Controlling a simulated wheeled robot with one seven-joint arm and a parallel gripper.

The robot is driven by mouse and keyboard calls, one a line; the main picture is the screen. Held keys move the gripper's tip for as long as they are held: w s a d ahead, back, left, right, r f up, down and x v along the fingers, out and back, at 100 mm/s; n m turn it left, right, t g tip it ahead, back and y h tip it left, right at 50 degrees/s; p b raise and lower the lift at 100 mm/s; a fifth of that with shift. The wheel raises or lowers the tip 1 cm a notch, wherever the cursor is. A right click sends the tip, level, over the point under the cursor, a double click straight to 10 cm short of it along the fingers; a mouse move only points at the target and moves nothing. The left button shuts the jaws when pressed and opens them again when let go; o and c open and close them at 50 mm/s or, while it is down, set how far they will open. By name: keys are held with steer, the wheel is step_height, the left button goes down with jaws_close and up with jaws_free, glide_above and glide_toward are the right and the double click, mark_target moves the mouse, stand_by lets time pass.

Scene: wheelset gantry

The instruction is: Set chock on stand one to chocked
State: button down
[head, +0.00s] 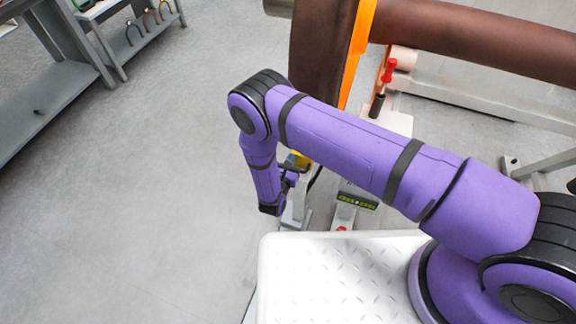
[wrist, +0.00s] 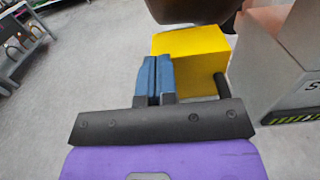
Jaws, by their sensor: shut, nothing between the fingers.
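A yellow block (wrist: 188,50), which looks like the chock, sits just beyond my fingers in the wrist view, under the dark brown wheel (wrist: 190,8). A dark rod (wrist: 222,86) juts from its right side. The block shows as a small yellow patch (head: 299,159) in the head view, mostly hidden by my arm. My gripper (wrist: 155,68) has its blue fingers together and empty, overlapping the block's left edge in the picture; I cannot tell whether they touch. The stand (wrist: 295,85), with a partly cut-off label, is at the right.
The wheel (head: 318,45) and brown axle (head: 480,40) fill the upper right of the head view. Grey shelving (head: 50,75) is at the left; the floor between is clear.

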stand_by(0.3)
steer(key=x, duration=0.6)
steer(key=shift+w, duration=0.2)
steer(key=shift+w+d, duration=0.15)
steer(key=shift+w, duration=0.05)
steer(key=shift+r, duration=0.1)
steer(key=shift+s+a, duration=0.25)
steer(key=shift+s, duration=0.15)
steer(key=v, duration=1.3)
steer(key=shift+s, duration=0.35)
